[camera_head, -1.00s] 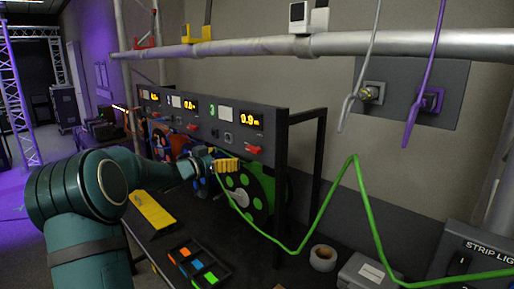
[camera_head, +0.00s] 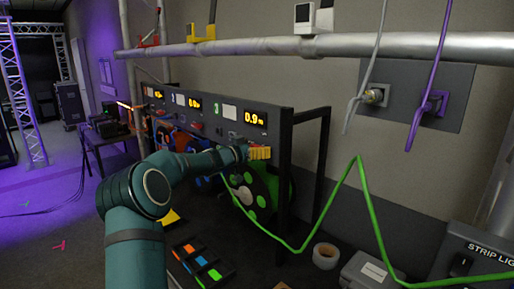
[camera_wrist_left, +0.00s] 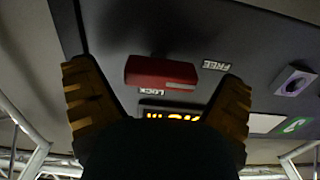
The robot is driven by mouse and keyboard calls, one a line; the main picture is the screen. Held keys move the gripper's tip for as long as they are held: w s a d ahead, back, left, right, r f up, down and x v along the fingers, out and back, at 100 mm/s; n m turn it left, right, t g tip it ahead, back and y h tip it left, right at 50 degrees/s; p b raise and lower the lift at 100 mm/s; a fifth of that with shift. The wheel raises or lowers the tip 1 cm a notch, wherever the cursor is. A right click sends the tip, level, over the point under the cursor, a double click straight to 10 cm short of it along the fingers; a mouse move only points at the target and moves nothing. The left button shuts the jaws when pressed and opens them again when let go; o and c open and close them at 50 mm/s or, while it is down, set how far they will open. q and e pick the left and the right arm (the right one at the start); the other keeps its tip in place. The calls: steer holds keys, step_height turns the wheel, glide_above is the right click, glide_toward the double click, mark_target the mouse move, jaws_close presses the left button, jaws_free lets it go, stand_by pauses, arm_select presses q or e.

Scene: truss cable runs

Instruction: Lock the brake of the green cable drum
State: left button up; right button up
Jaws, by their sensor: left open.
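The green cable drum (camera_head: 284,188) hangs in the black rack at its right end, below the panel section marked 3. Its green cable (camera_head: 325,212) runs out to the right. My left gripper (camera_head: 260,153) is at the panel face just below the 0.9 m display (camera_head: 255,118). In the left wrist view, the red brake lever (camera_wrist_left: 160,72) lies between the spread yellow-ribbed fingers of the gripper (camera_wrist_left: 158,100), with a gap on both sides. A LOCK label (camera_wrist_left: 151,91) and a FREE label (camera_wrist_left: 216,66) flank it. In the head view the gripper hides this lever.
A dark tray with coloured pieces (camera_head: 203,264), a tape roll (camera_head: 325,256) and a grey box (camera_head: 370,272) sit on the bench below. The rack's black upright (camera_head: 285,170) stands close right of my gripper. A silver truss tube (camera_head: 340,46) crosses above.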

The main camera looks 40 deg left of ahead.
arm_select(q)
steer(key=c, duration=1.2)
steer(key=shift+m, duration=0.3)
steer(key=m, duration=0.3)
steer(key=shift+d, duration=0.2)
steer(key=m+b, duration=0.1)
steer(key=m, duration=0.3)
steer(key=shift+d+f+b, duration=0.1)
steer(key=shift+b, duration=0.2)
steer(key=m+b, duration=0.1)
steer(key=m, duration=0.2)
steer(key=m+b, duration=0.2)
steer(key=m, duration=0.1)
steer(key=shift+d+f, duration=0.15)
steer(key=shift+d, duration=0.05)
steer(key=shift+m+b, duration=1.2)
steer(key=shift+m, duration=0.9)
